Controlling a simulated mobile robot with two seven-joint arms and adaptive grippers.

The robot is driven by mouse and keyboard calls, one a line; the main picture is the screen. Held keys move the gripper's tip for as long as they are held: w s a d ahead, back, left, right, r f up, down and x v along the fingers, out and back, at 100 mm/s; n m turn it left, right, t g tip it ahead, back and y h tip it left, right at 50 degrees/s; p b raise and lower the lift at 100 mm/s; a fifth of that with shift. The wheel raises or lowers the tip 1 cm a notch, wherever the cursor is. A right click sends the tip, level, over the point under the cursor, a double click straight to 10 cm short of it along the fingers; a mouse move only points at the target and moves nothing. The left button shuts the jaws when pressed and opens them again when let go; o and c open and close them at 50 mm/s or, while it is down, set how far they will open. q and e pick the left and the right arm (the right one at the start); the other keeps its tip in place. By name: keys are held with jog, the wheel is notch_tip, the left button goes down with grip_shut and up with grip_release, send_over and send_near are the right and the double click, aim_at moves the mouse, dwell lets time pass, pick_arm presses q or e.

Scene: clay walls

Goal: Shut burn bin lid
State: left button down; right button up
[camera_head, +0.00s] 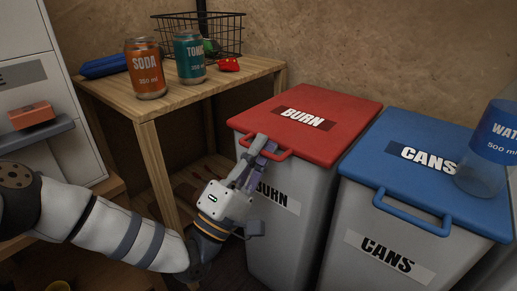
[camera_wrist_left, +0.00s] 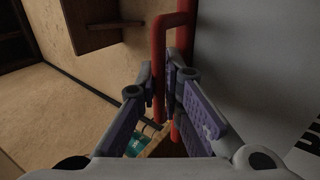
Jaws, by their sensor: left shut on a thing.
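The red burn bin lid (camera_head: 335,112), with a BURN label, lies over the top of the grey burn bin (camera_head: 285,225); I see no clear gap under its front edge. Its red loop handle (camera_head: 283,156) sticks out at the front left. My left gripper (camera_head: 262,150) is at this handle, shut on it. In the left wrist view the red handle (camera_wrist_left: 160,55) runs down between the two purple-padded fingers of my left gripper (camera_wrist_left: 163,95). The fingers hide part of the handle in both views. My right gripper is not in view.
The blue-lidded cans bin (camera_head: 395,215) stands close on the right, with a water bottle (camera_head: 485,165) on its lid (camera_head: 440,200). A wooden table (camera_head: 180,100) at the left carries a soda can (camera_head: 146,70), a tonic can (camera_head: 189,58) and a wire basket (camera_head: 225,30).

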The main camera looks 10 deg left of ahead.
pick_arm(q)
jog(key=c, duration=2)
grip_release()
jog(key=shift+f, duration=0.5)
jog(key=shift+r, duration=0.1)
jog(key=v, duration=1.2)
